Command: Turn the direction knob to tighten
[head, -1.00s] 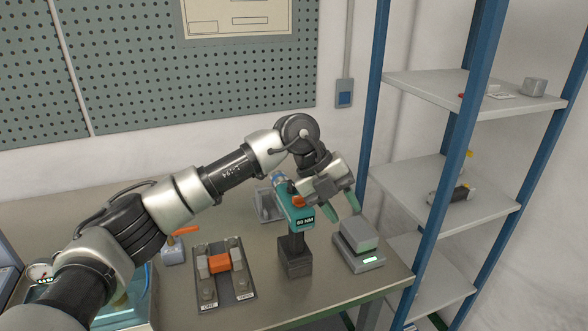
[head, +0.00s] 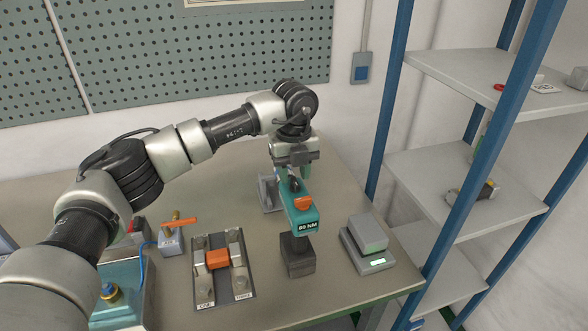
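A teal powered tool (head: 301,222) with a "60 NM" label stands tilted on a dark block (head: 298,262) on the bench. An orange knob-like part (head: 303,203) sits on its top, with a small dark part (head: 294,185) behind it. I cannot tell which is the direction knob or which way it is set. My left gripper (head: 293,174) points down over the tool's rear end, just behind the orange part. Its green-tipped fingers look apart, one on each side; contact is not clear. The tool's rear is partly hidden by the gripper. My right gripper is out of view.
A grey scale-like device (head: 368,247) stands right of the tool. A dark fixture plate (head: 222,275) with an orange block lies to its left. A grey bracket (head: 267,194) stands behind. A blue-post shelf (head: 388,130) rises at the right. Bench between is clear.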

